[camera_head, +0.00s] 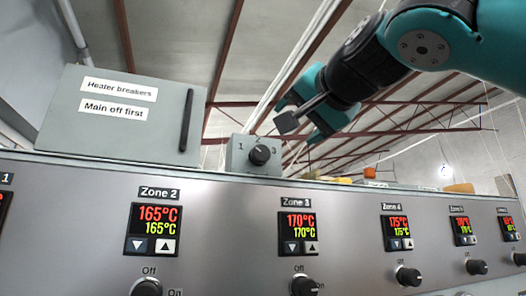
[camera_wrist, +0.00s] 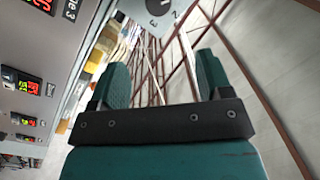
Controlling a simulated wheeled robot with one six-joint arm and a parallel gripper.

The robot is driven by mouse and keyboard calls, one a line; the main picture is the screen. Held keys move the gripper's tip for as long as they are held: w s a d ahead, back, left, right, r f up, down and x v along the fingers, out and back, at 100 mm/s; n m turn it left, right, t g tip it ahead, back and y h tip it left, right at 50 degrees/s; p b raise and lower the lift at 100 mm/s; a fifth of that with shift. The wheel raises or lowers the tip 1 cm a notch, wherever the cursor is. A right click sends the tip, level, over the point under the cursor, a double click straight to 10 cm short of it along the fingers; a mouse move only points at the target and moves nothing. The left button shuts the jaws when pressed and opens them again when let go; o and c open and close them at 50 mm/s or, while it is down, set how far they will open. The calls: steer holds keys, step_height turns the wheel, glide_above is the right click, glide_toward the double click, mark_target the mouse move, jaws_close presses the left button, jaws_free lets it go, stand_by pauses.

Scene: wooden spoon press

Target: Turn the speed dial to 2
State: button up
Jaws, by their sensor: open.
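The speed dial (camera_head: 260,155) is a round black knob on a small grey box (camera_head: 240,157) on top of the panel. The 1 and 3 show beside it; the pointer's setting is too small to read surely. In the wrist view the dial (camera_wrist: 158,4) is cut by the top edge, with the 3 and 2 showing beside it. My gripper (camera_head: 303,108) is open and empty, apart from the dial, above and to its right in the head view. Its two teal fingers (camera_wrist: 163,76) stand spread in the wrist view, with the dial beyond their tips.
A grey breaker box (camera_head: 118,135) with a dark handle stands left of the dial box. The panel (camera_head: 225,225) below carries several zone displays and black off/on knobs, such as the Zone 3 knob (camera_head: 304,287). Small orange and yellow things (camera_head: 369,173) lie behind the panel.

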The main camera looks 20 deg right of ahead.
mark_target(263, 152)
steer(key=w+p, duration=0.2)
steer(key=w, duration=0.3)
steer(key=w+p, duration=0.3)
steer(key=w, duration=0.2)
steer(key=w+a+p, duration=0.1)
steer(key=w+p, duration=0.2)
steer(key=w, duration=0.2)
steer(key=shift+w+f+p, duration=0.1)
steer(key=shift+w+p, duration=0.25)
steer(key=shift+w, duration=0.45)
steer(key=c, duration=0.9)
